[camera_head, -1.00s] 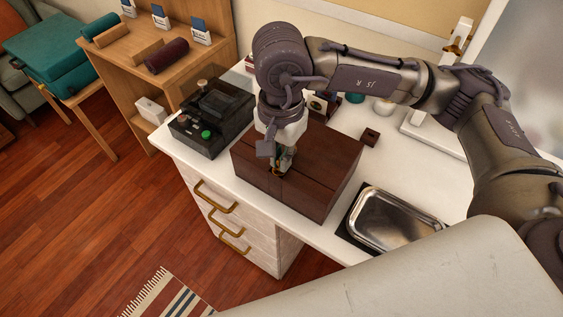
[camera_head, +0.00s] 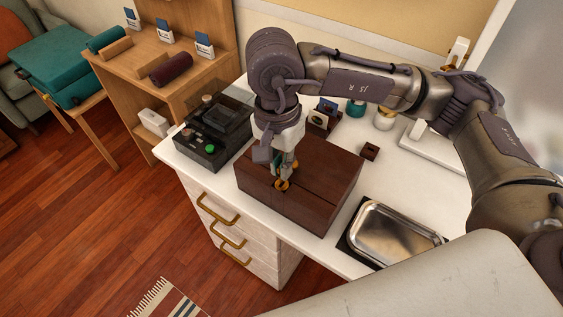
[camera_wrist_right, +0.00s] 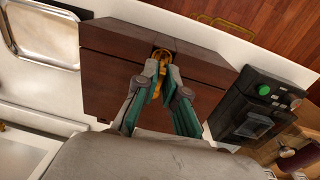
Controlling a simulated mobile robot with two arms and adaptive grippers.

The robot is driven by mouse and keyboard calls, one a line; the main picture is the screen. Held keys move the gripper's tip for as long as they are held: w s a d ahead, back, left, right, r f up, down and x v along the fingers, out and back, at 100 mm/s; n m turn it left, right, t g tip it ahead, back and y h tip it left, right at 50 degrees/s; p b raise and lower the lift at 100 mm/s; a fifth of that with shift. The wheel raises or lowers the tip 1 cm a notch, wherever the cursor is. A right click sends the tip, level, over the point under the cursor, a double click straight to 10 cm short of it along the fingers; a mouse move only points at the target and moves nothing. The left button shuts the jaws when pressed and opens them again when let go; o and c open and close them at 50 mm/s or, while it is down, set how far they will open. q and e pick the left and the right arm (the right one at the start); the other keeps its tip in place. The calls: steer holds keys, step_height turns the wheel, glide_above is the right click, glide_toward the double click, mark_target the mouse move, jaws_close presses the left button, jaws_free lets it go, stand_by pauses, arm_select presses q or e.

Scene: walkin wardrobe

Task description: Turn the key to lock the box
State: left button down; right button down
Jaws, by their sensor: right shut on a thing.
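The dark brown wooden box (camera_head: 318,188) stands on the white counter, with its lid down. A brass key (camera_head: 281,185) is at the top of its front side; it also shows in the right wrist view (camera_wrist_right: 161,55). My right gripper (camera_head: 282,178) points down over the box's front edge and is shut on the key. In the right wrist view its teal-padded fingers (camera_wrist_right: 160,72) meet at the key. Whether the key sits fully in a keyhole is hard to tell, as the fingers hide part of it. My left gripper is not in view.
A black device with a green button (camera_head: 209,148) stands left of the box. A metal tray (camera_head: 393,236) lies to its right. Behind are a small dark wooden block (camera_head: 369,151), a card holder (camera_head: 322,117) and jars (camera_head: 385,118). Drawers with brass handles (camera_head: 217,211) are below.

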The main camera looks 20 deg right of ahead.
arm_select(q)
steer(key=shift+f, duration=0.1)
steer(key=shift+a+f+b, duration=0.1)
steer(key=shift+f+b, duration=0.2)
steer(key=shift+b, duration=0.15)
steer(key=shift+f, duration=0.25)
stand_by(0.4)
arm_select(e)
steer(key=shift+b, duration=0.35)
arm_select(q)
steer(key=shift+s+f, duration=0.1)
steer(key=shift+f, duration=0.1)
arm_select(e)
steer(key=shift+d, duration=0.2)
